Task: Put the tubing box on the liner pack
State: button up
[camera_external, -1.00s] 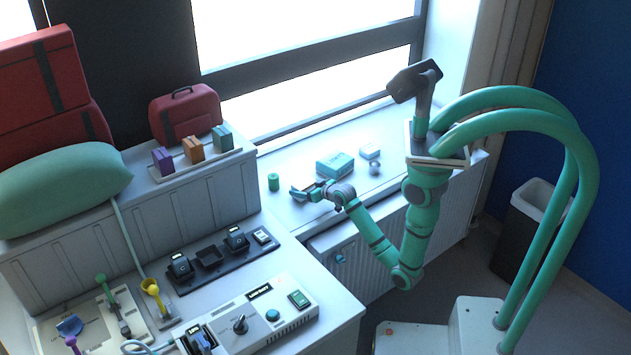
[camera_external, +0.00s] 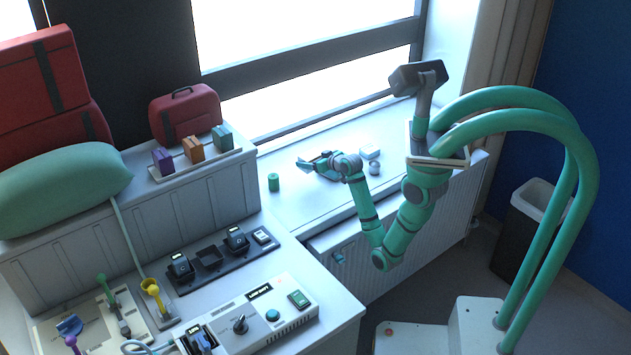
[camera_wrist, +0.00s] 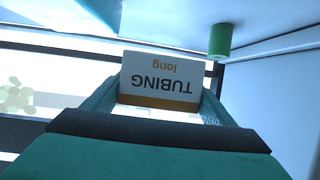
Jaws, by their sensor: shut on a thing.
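The tubing box (camera_wrist: 158,80) is white with an orange band and reads "TUBING long", upside down in the wrist view. My gripper (camera_wrist: 161,92) is shut on it, with a finger on each side. In the outside view my gripper (camera_external: 313,162) is over the windowsill, its tip pointing left. The held box is too small to make out clearly there. A teal box, which looks like the liner pack, lay on the sill in the earlier outside frame. My gripper and wrist now cover that spot, so I cannot tell the gap between them.
A green cylinder (camera_external: 273,182) stands on the sill, left of my gripper; it also shows in the wrist view (camera_wrist: 220,40). A small white box (camera_external: 369,152) and a round grey item (camera_external: 374,168) are right of my wrist. The window is behind.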

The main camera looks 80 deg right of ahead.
jog(key=shift+m+g+h, duration=0.4)
jog(key=shift+m, duration=0.1)
jog(key=s+d, duration=0.3)
jog(key=d, duration=0.1)
jog(key=s+d, duration=0.3)
jog(key=d, duration=0.2)
jog(key=s+d+r, duration=0.1)
jog(key=s+d, duration=0.2)
jog(key=d, duration=0.1)
jog(key=shift+s+d+r, duration=0.1)
jog(key=shift+d, duration=0.2)
jog(key=shift+f, duration=2.55)
jog(key=shift+f, duration=0.1)
jog(key=o, duration=1.1)
